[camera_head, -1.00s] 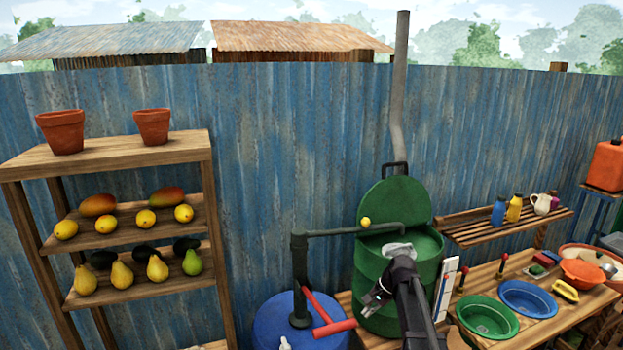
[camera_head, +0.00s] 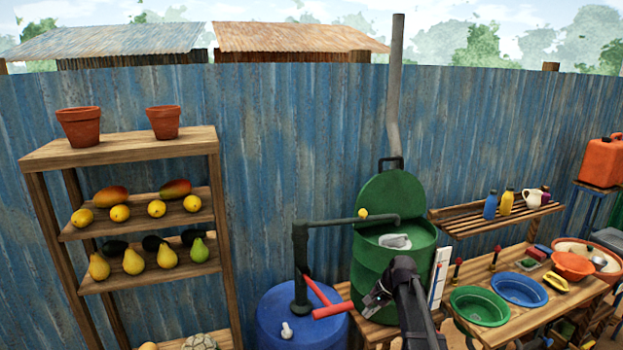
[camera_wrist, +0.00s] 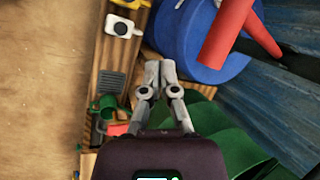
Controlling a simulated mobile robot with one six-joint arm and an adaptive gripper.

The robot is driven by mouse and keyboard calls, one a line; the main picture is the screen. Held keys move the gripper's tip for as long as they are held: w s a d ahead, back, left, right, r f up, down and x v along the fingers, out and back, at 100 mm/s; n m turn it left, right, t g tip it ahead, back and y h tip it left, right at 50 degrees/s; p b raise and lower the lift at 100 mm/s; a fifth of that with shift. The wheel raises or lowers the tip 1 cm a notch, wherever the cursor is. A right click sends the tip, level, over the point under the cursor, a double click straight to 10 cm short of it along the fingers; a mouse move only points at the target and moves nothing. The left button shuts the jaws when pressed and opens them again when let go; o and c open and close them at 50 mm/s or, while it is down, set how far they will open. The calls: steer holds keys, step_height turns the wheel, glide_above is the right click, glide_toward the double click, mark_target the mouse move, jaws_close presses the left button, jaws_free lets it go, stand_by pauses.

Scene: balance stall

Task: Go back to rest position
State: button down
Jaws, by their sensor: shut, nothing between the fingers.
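My gripper (camera_head: 374,299) is in front of the green drum (camera_head: 378,270) in the head view. In the wrist view its two grey fingers (camera_wrist: 159,74) are together with nothing between them. The drum's round lid stands up at the back, and a pale grey object (camera_head: 395,241) lies in its open top. My dark forearm covers part of the drum's front right.
A blue barrel (camera_head: 275,325) with a red-handled pump stands left of the drum. A wooden shelf (camera_head: 130,148) holds pots and fruit at far left. A bench on the right carries a green basin (camera_head: 480,306) and a blue basin (camera_head: 519,290). A corrugated fence stands behind.

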steer(key=s+f+n+h+b, duration=0.1)
steer(key=s+f+n+b, duration=0.2)
steer(key=s, duration=0.3)
steer(key=s+f+n+h+b, duration=0.2)
steer(key=s+f+n+b, duration=0.1)
steer(key=s+f, duration=0.2)
steer(key=s+f+n+g+h+b, duration=0.1)
steer(key=s+f+n+h+b, duration=0.1)
steer(key=s, duration=0.7)
steer(key=shift+s+f+n+b, duration=0.25)
steer(key=shift+f+n+b, duration=0.15)
steer(key=shift+f+b, duration=0.45)
